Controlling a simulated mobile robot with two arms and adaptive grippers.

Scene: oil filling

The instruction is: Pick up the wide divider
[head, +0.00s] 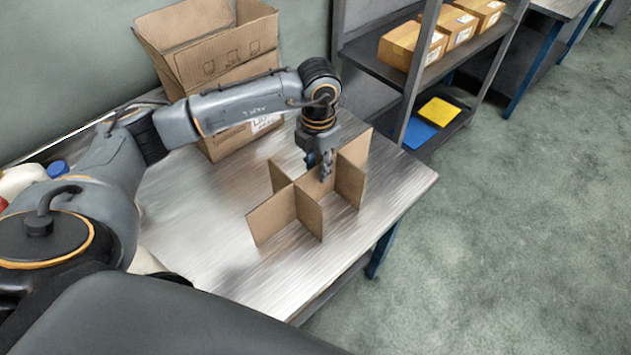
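The wide divider (273,219) is brown cardboard, a long panel crossed by short panels. It stands upright on the metal table (190,231), right of the middle. My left gripper (319,171) points down at the long panel, between the crossing panels. Its fingers are at the panel's top edge and overlap it in the picture. I cannot tell whether they are closed on the cardboard. The divider appears to rest on the table. My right gripper is not in view.
An open cardboard box (210,60) stands at the table's back, behind my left arm. Bottles (22,180) are at the left edge. A shelf (376,68) at the back right holds several small boxes (412,46). The front of the table is clear.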

